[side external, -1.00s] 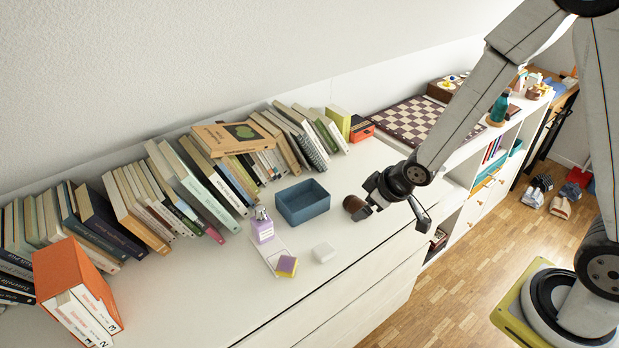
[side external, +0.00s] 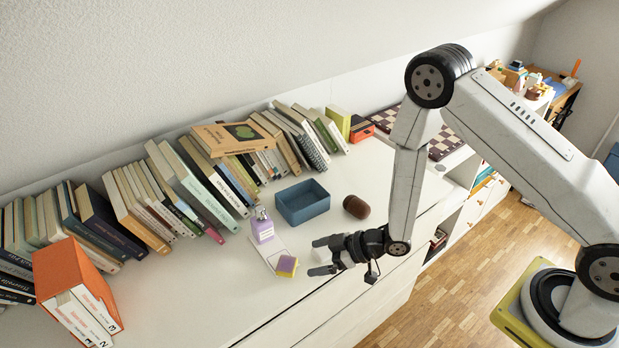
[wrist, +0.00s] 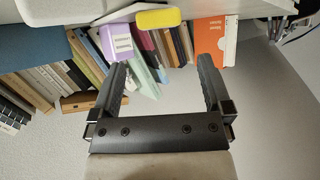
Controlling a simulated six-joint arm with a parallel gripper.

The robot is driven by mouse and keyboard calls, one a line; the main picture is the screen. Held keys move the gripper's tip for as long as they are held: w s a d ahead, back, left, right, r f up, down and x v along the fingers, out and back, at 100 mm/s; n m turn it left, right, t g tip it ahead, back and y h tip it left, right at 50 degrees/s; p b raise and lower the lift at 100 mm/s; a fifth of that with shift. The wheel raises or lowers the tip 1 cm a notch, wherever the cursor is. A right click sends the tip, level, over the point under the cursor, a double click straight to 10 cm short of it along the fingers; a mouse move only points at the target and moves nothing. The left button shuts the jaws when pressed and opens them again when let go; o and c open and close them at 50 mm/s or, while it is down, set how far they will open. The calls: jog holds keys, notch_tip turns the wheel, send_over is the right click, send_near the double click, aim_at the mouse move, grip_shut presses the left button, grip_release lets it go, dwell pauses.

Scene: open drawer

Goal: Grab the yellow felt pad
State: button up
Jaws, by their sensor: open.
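The yellow felt pad (side external: 285,273) is a small block with a purple face, on the white cabinet top in the side view. In the wrist view it shows as a rounded yellow shape (wrist: 158,19) at the top, beyond the fingers. My gripper (side external: 315,257) is open, low over the cabinet top just right of the pad, with its fingers pointing left toward it. The wrist view also shows my gripper (wrist: 163,65) with its two dark fingers spread and nothing held between them. The pad is apart from the fingers.
A purple bottle (side external: 263,228) stands behind the pad, beside a thin white plate (side external: 270,247). A blue open box (side external: 303,203) and a brown rounded object (side external: 356,207) are farther back. Books (side external: 190,185) line the wall. The white block is mostly hidden by my gripper.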

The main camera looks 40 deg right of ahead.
aim_at(287, 264)
jog(key=shift+x, duration=1.3)
jog(key=shift+x, duration=2.65)
jog(key=shift+d, duration=0.1)
jog(key=c, duration=1.2)
jog(key=shift+r, duration=0.1)
